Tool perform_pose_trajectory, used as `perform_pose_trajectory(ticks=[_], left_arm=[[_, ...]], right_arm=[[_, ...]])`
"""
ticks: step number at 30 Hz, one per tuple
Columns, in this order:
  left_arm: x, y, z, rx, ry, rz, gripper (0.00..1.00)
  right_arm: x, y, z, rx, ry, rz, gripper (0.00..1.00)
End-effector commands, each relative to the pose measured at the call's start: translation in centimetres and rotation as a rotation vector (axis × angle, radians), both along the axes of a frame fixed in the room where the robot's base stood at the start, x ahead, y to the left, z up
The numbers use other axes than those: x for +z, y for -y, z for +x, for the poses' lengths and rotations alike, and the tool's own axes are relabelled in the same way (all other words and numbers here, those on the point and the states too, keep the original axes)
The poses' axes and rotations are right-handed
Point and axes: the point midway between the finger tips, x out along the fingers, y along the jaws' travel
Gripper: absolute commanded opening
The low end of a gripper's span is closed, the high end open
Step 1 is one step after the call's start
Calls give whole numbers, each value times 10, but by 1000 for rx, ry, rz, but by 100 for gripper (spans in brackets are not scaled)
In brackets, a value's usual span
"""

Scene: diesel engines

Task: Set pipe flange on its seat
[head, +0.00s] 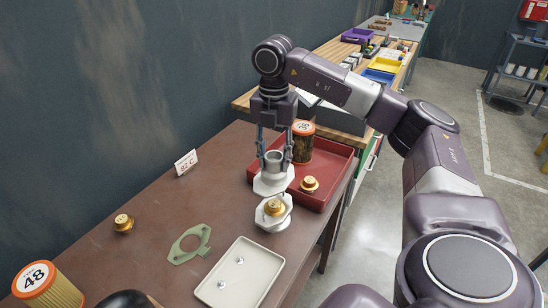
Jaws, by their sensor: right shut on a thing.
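My right gripper (274,150) points straight down at the front left of the red tray, its two fingers shut around the neck of a pale pipe flange (272,182). The flange is upright, with its wide plate below the fingertips. I cannot tell whether the plate is touching anything underneath. Just in front of it stands a white angular piece (263,222) with a brass fitting (273,207) on it. No part is labelled as the seat, and I cannot tell which it is. My left gripper is out of view.
The red tray (337,165) holds an orange-topped filter (303,142) and a brass fitting (309,184). A cream tray (252,265) with small bolts lies in front. Another brass fitting (123,223), a filter (48,286) and a sign (186,163) stand left.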

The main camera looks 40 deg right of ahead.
Motion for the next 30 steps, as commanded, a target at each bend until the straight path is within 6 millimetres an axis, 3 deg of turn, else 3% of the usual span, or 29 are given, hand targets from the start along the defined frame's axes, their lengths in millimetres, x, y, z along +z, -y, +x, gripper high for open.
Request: perform_pose_trajectory(ticks=[22,30], left_arm=[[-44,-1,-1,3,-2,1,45],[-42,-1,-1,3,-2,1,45]], right_arm=[[-55,0,0,2,1,1,0],[-53,0,0,2,1,1,0]])
